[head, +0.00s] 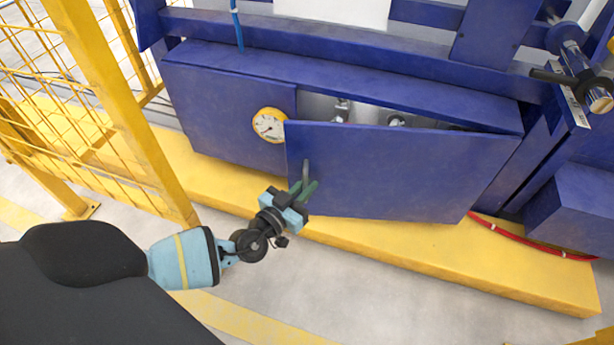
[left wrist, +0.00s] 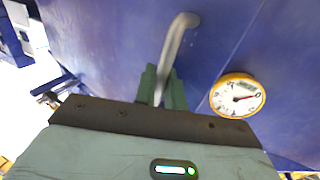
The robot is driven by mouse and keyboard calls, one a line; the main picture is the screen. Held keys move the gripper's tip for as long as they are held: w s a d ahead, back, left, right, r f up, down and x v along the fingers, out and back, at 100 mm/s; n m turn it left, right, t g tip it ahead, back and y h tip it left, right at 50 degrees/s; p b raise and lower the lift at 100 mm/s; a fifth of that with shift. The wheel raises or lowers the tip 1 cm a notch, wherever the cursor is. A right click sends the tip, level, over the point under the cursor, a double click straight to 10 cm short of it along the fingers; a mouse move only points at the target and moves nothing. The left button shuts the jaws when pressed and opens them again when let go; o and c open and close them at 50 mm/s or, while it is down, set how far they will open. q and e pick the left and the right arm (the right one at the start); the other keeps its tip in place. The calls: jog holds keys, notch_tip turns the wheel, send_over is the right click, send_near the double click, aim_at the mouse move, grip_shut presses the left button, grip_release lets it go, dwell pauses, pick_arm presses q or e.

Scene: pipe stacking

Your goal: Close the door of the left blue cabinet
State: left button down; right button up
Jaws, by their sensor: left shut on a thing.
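The blue cabinet door (head: 400,170) stands partly open. Its left edge is swung out from the cabinet (head: 340,77), and the gap narrows toward the right end. Metal fittings (head: 342,110) show inside through the gap. A grey bar handle (head: 306,170) is near the door's left edge; it also shows in the left wrist view (left wrist: 178,42). My left gripper (head: 303,189) is shut on the handle, with its green fingers (left wrist: 163,88) on either side of the bar. My right gripper is not in view.
A round yellow-rimmed gauge (head: 269,125) sits on the fixed blue panel (head: 215,110) left of the door. A yellow plinth (head: 400,255) runs below. A yellow mesh fence (head: 110,110) stands at the left. A red hose (head: 530,240) lies at the right. Grey floor in front is clear.

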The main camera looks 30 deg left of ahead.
pick_arm(q)
jog(key=c, duration=1.6)
grip_release()
jog(key=shift+o, duration=0.2)
